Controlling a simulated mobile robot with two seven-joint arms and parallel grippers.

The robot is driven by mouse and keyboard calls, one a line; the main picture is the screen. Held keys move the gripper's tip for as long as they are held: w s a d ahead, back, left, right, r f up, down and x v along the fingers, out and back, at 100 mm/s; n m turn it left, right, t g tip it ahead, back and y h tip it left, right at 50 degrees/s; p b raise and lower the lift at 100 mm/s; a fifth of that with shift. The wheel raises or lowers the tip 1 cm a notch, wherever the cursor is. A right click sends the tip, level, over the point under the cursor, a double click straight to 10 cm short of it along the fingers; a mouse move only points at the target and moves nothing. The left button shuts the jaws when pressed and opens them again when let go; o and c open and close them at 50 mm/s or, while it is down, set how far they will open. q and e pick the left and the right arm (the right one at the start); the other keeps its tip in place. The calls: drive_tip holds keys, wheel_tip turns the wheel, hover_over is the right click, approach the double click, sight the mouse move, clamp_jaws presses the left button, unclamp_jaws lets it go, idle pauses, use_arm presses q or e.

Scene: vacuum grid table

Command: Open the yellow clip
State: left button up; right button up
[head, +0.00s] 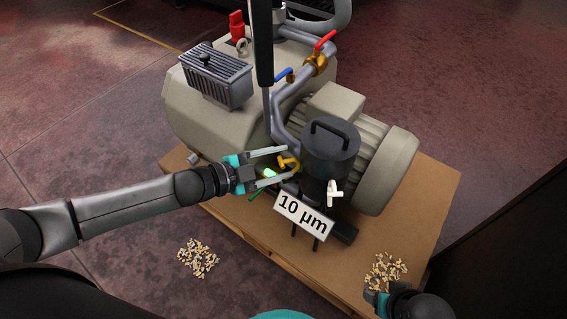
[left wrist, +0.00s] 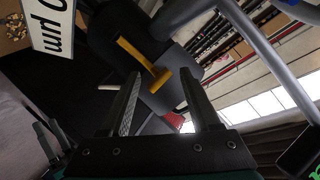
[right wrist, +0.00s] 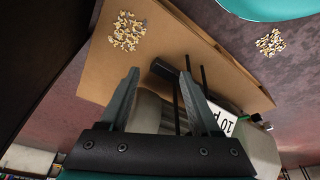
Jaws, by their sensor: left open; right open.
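The yellow clip (head: 291,162) sits at the left side of the black filter canister (head: 331,160). In the left wrist view the clip (left wrist: 157,76) is a T-shaped yellow piece. My left gripper (head: 287,161) is open, with its fingertips on either side of the clip in the picture. I cannot tell whether either finger touches it. My right gripper (head: 379,302) shows only in part, low at the right of the head view. In the right wrist view the right gripper (right wrist: 159,74) is open and empty.
A white clip (head: 334,192) and a "10 µm" sign (head: 302,217) are at the canister's front. The beige pump (head: 210,110) and pipes with a red-handled valve (head: 318,60) stand behind. Loose bits lie on the wooden board (head: 425,215) and on the floor (head: 198,257).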

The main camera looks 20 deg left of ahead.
use_arm(q)
drive_tip(key=shift+w+d+f, duration=0.2)
drive_tip(key=shift+w+d, duration=0.25)
clamp_jaws()
idle(0.4)
drive_tip(key=shift+w+r, duration=0.1)
idle(0.8)
